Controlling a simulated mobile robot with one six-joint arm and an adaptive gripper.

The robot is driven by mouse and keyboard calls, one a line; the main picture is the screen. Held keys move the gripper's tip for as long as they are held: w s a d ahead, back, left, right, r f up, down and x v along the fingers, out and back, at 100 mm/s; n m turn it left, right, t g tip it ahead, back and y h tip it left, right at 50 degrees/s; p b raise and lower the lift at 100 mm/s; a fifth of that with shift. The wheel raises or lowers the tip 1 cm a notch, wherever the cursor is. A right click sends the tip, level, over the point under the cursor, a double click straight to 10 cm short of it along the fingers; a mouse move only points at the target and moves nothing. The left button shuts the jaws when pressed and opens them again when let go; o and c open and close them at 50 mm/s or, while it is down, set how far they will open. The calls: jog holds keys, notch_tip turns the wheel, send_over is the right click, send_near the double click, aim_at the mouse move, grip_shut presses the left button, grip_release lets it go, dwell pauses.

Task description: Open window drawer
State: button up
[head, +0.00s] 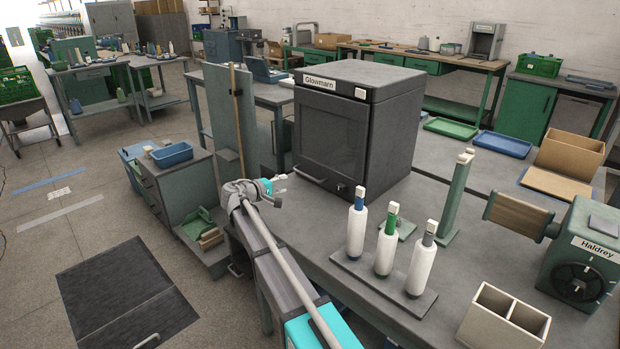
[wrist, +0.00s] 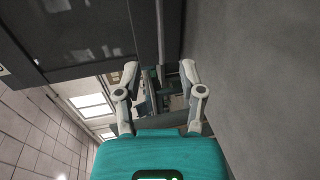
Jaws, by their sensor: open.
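The dark grey box labelled Glowmarn (head: 395,125) stands on the grey bench, with a dark window panel (head: 332,125) in its front. The front looks shut. A bar handle (head: 311,174) runs along the lower edge of the front, and a round knob sits at its right. My gripper (head: 279,188) is open and empty, low in front of the box's left side, apart from the handle. In the wrist view my two fingers (wrist: 158,82) are spread. The dark front (wrist: 80,40) fills the upper left there, seen turned on its side. I cannot clearly make out the handle between the fingers.
The grey bench top (head: 310,215) is bare just before the box. A rack (head: 385,285) with three white bottles stands to the right, with a green upright (head: 457,200) behind. A tall green panel with a wooden rod (head: 238,120) stands left of the box.

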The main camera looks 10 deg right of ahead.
aim_at(309, 177)
jog(key=b+x, duration=0.2)
jog(key=x, duration=1.1)
jog(key=shift+d+b, duration=0.2)
jog(key=shift+b, duration=0.15)
grip_shut()
jog(key=shift+d, duration=0.3)
jog(key=shift+a, duration=0.15)
jog(key=shift+s, duration=0.1)
